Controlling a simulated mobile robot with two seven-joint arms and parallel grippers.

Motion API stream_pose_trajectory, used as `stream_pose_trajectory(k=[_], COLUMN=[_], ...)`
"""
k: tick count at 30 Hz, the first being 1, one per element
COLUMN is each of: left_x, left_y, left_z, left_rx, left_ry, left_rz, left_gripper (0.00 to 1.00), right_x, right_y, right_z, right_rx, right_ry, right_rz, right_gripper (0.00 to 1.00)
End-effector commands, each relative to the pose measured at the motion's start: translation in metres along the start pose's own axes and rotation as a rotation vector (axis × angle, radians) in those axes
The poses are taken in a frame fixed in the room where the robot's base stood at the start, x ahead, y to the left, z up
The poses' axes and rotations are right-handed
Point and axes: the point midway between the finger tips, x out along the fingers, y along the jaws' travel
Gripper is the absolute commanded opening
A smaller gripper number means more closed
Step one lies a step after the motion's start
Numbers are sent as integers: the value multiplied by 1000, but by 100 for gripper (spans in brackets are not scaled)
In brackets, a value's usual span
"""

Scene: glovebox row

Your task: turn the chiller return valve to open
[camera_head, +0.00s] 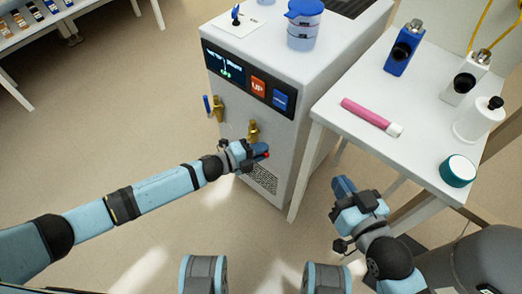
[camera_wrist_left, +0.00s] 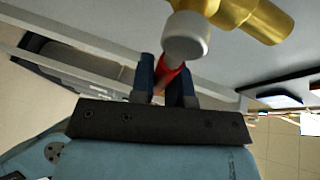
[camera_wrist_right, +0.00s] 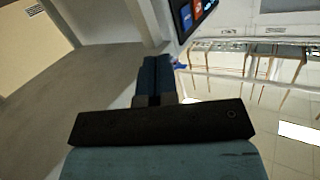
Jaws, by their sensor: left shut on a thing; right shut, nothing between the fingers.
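The chiller (camera_head: 222,95) stands in the middle of the head view with two brass valves on its front face. The left valve (camera_head: 218,108) has a blue handle. The right valve (camera_head: 253,130) has a red handle (camera_head: 267,154); it also shows in the left wrist view as a brass body (camera_wrist_left: 255,15) with a red handle (camera_wrist_left: 168,73). My left gripper (camera_head: 258,151) is shut on this red handle, and its fingers hide part of it. My right gripper (camera_head: 343,187) is shut and empty, in front of the side table and apart from the valves.
A white side table (camera_head: 345,145) right of the chiller holds a blue device (camera_head: 404,48), a pink tube (camera_head: 368,115), a white bottle (camera_head: 478,120) and a teal-rimmed round container (camera_head: 458,170). A blue-lidded container (camera_head: 304,25) stands on the chiller. The floor at left is clear.

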Motion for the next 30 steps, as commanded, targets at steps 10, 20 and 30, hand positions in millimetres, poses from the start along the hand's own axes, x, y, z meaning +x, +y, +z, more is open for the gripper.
stream_pose_trajectory(k=[10,20,30], left_x=[-4,-7,-9], left_y=[-16,-26,-29], left_z=[0,3,5], left_rx=[-234,-402,-458], left_ry=[50,87,98], left_rz=[-96,-165,-189], left_gripper=[0,0,0], right_x=[-5,-9,-7], right_y=[8,8,9], right_z=[11,26,24], right_rx=[-10,-3,-5], right_ry=[-65,-113,-109], right_rz=[26,32,34], right_gripper=[0,0,0])
